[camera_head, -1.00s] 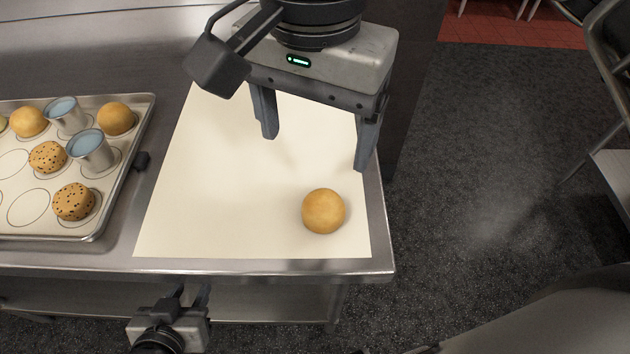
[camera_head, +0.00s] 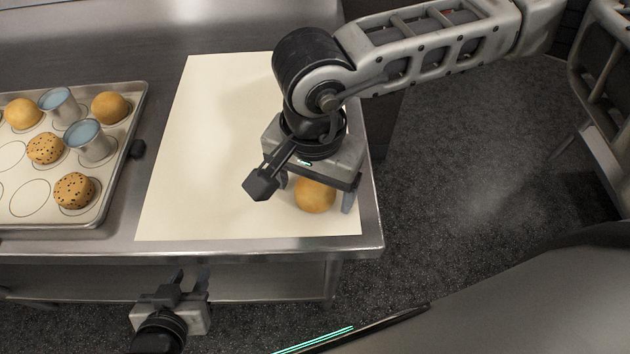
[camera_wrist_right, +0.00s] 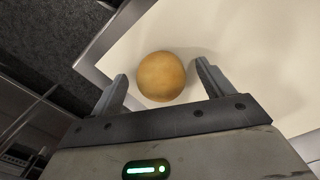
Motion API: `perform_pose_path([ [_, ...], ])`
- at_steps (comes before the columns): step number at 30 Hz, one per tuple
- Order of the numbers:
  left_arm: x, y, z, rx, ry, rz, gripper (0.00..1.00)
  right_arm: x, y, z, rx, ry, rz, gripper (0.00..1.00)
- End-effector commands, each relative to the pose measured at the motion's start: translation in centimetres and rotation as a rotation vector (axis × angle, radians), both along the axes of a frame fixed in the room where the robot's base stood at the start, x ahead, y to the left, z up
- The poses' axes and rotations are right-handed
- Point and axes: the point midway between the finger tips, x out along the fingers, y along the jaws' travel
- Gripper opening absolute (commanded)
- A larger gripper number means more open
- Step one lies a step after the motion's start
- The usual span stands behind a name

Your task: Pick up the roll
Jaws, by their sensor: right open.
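A plain golden roll (camera_head: 315,197) lies on the cream paper sheet (camera_head: 190,190) near the counter's front right corner. My right gripper (camera_head: 318,200) is open above it, with the roll showing between its fingers. In the right wrist view the roll (camera_wrist_right: 161,76) sits between and slightly beyond the two open fingertips (camera_wrist_right: 161,78), with gaps on both sides. My left gripper (camera_head: 183,282) is low in front of the counter, away from the roll. Its fingers are small, and I cannot tell whether they are open.
A baking tray (camera_head: 122,152) on the left of the counter holds plain rolls (camera_head: 110,107), speckled rolls (camera_head: 75,190) and metal cups (camera_head: 88,140). The counter's right edge (camera_head: 372,215) is close to the roll. A chair (camera_head: 600,120) stands on the floor at the right.

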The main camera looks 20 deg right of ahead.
Motion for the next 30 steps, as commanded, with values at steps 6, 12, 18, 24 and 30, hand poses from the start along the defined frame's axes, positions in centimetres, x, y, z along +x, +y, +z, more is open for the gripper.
perform_pose_path([
  [6,-0.2,0.1,-0.5,0.005,0.011,0.001,0.36,0.0,0.0,-0.3,0.0,0.0,0.0,0.8],
  [12,-0.2,0.2,-0.5,0.004,0.012,0.001,0.36,0.0,0.0,-0.3,-0.001,-0.001,0.0,0.35],
  [18,-0.2,0.2,-0.4,0.005,0.011,0.001,0.36,0.0,0.0,-0.3,0.0,-0.001,0.0,0.31],
  [24,-0.4,0.2,-0.4,0.005,0.013,0.0,0.36,0.1,0.0,0.0,0.001,-0.002,0.0,0.31],
  [30,-0.5,0.2,-0.6,0.004,0.016,-0.001,0.36,0.1,0.1,2.0,0.002,-0.003,-0.001,0.31],
])
